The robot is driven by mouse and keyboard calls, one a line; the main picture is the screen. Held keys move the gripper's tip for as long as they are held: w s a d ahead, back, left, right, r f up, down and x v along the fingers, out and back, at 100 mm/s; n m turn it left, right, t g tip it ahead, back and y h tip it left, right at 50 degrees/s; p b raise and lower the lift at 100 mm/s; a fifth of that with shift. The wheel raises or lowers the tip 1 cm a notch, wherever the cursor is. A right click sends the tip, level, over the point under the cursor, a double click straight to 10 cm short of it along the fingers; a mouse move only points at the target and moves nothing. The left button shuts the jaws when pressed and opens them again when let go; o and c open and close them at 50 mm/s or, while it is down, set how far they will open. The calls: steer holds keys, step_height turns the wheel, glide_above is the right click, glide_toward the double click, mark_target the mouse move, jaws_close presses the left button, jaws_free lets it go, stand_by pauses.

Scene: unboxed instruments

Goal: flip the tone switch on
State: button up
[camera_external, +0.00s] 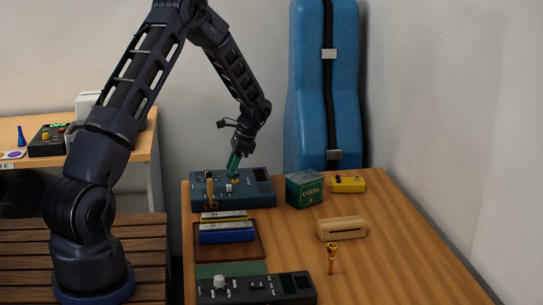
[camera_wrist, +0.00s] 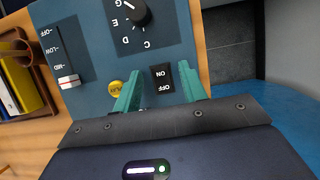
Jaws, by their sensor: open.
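A blue tone box (camera_external: 262,200) stands at the back left of the wooden table. In the wrist view its panel (camera_wrist: 100,52) carries a black rocker switch (camera_wrist: 162,78) marked ON and OFF, a yellow button (camera_wrist: 115,88), a black dial (camera_wrist: 134,13) with note letters and a white slider (camera_wrist: 69,82). My gripper (camera_external: 235,163) is over this box, pointing down. In the wrist view its teal fingers are apart and empty, one on each side of the rocker switch. I cannot tell whether they touch the panel, or which way the rocker is tipped.
A green coin box (camera_external: 305,190), a yellow pedal (camera_external: 348,184) and a wooden block (camera_external: 342,229) are to the right. A blue instrument case (camera_external: 310,100) stands behind. The table's right side is clear.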

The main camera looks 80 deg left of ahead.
jaws_close()
steer(key=shift+s+t, duration=0.25)
steer(key=shift+t, duration=0.25)
steer(key=shift+s+t, duration=0.15)
steer(key=shift+t, duration=0.75)
jaws_free()
step_height(320, 180, up, 11)
steer(key=w, duration=0.1)
steer(key=shift+w+f, duration=0.2)
steer(key=shift+w, duration=0.05)
